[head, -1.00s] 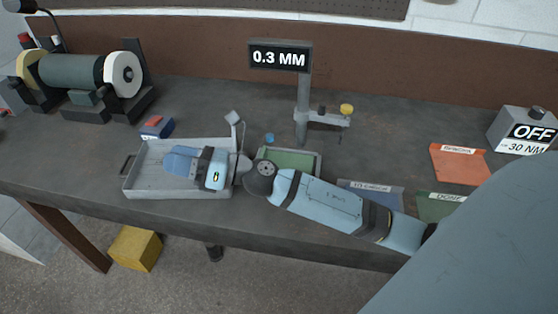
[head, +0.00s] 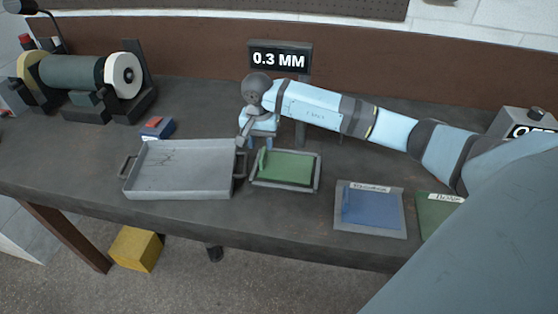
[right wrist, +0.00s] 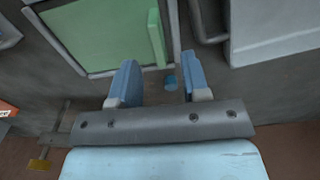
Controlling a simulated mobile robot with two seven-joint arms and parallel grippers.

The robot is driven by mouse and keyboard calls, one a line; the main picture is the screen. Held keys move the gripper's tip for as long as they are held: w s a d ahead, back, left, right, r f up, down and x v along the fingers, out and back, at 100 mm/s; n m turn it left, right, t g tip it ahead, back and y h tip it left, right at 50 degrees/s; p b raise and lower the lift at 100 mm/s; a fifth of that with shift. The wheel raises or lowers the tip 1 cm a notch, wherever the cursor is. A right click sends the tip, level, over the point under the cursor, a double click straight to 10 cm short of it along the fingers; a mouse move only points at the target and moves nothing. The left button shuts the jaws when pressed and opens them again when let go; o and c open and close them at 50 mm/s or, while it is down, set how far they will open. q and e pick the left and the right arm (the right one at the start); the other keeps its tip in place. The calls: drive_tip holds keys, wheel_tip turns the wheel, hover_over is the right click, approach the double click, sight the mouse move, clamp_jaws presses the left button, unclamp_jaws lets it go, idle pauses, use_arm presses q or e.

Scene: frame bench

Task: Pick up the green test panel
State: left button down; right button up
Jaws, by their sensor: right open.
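A green panel (head: 290,168) lies in a small grey-framed tray, with a raised green strip along its left side. It also shows in the right wrist view (right wrist: 100,35), its raised strip upright near the fingers. My right gripper (head: 257,140) hangs just behind the panel's back left corner. In the right wrist view its blue fingers (right wrist: 161,78) are apart with nothing held between them. A small blue cap (right wrist: 171,82) shows beyond them on the bench. My left gripper is out of view.
An empty grey tray (head: 180,188) with side handles stands left of the panel. A blue panel (head: 372,206) and a labelled green pad (head: 435,207), partly hidden by my arm, are at right. A gauge stand with a "0.3 MM" display (head: 279,58) stands behind.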

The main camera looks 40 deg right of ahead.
sight(263, 153)
wheel_tip(263, 153, down, 5)
drive_tip(key=shift+d+f+p, duration=0.15)
drive_tip(key=shift+p, duration=0.4)
drive_tip(key=shift+c, duration=0.4)
clamp_jaws()
